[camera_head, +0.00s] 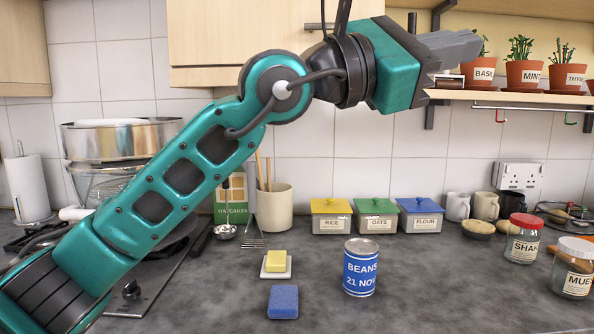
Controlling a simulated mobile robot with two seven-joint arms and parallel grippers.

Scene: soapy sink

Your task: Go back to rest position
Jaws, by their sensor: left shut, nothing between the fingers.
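My left arm comes in from the lower left and reaches up across the picture. My left gripper (468,46) is raised high, in front of the wall cupboard and shelf in the picture. Its grey fingers point right and are shut, with nothing in them. My right gripper is not in view. Below, on the dark worktop (430,290), stand an upright blue beans tin (360,268), a blue sponge (283,302) lying flat, and a yellow block (276,261) on a small white dish (263,272). The gripper is well clear of them.
Shelf pots labelled BASIL-like (483,74), MINT (522,76) and THYME (567,78) show near the fingers. Rice (331,223), oats (376,222) and flour (419,222) boxes line the wall. Jars (522,245) stand at right.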

